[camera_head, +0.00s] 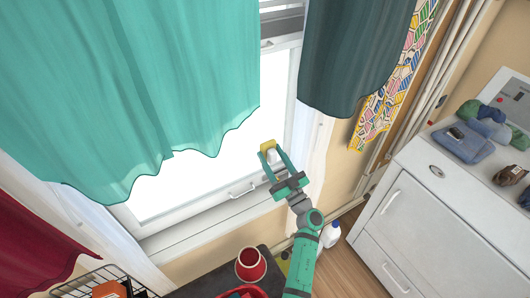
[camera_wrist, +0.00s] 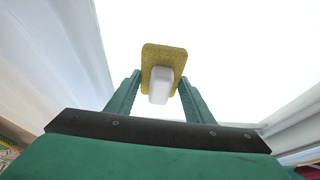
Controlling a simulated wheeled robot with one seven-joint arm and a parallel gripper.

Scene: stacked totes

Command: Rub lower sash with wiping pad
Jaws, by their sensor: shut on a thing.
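The lower sash (camera_head: 197,204) is a white window frame around a bright pane, with a small handle on its bottom rail. My gripper (camera_head: 268,150) is in front of the pane's right part, close to the right stile. It is shut on the wiping pad (camera_head: 266,146), a yellow pad with a white grip. In the wrist view the pad (camera_wrist: 164,57) sits between the two green fingers (camera_wrist: 160,92), its yellow face turned toward the bright pane. I cannot tell whether the pad touches the glass.
A teal curtain (camera_head: 140,80) covers the window's left and upper part. A dark curtain (camera_head: 355,55) hangs at the upper right. A red pot (camera_head: 251,264) and wire basket (camera_head: 95,284) stand below. A white cabinet (camera_head: 420,215) with cloths (camera_head: 462,142) is at right.

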